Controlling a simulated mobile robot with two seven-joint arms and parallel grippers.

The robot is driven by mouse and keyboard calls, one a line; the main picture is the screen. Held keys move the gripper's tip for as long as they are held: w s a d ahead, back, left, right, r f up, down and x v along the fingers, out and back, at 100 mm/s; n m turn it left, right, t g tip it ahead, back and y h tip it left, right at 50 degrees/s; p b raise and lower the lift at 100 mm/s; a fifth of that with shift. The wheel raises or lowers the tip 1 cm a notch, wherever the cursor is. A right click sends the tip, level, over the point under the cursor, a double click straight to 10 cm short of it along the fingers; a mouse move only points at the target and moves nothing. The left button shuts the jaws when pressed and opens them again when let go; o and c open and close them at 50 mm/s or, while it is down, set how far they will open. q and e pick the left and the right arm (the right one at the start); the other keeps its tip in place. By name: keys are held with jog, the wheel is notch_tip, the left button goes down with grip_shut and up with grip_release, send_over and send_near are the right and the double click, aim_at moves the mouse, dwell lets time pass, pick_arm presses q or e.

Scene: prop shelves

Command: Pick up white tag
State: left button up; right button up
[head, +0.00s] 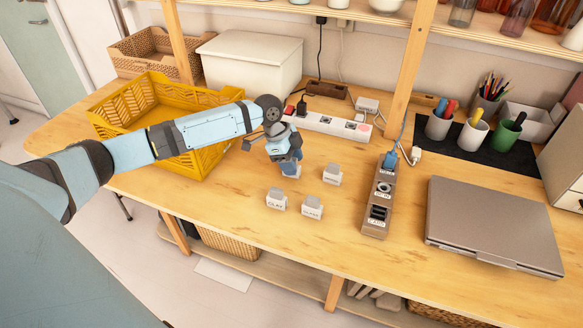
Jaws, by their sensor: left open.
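Three small white tag-like blocks with grey tops and dark lettering stand on the wooden table: a front-left one (277,202), a front-right one (312,211) and a back-right one (332,177). I cannot tell which of them is the white tag. My left gripper (291,171) points down just behind the front two and left of the back-right one. It is open. Its fingers and wrist hide the tabletop beneath it, and I cannot tell whether something lies between them. My right gripper is not in view.
A yellow crate (107,122) stands left, under my left arm. A white power strip (325,124) lies behind the gripper. A brown power strip (377,208) with a blue plug and a closed laptop (492,222) lie right. Cups (473,133) stand on a dark mat. A wooden post (408,75) rises behind.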

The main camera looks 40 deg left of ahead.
pick_arm(q)
jog(key=shift+w+d+f, duration=0.1)
jog(key=shift+d+f, duration=0.15)
jog(key=shift+f, duration=0.35)
grip_shut()
jog(key=shift+r, duration=0.15)
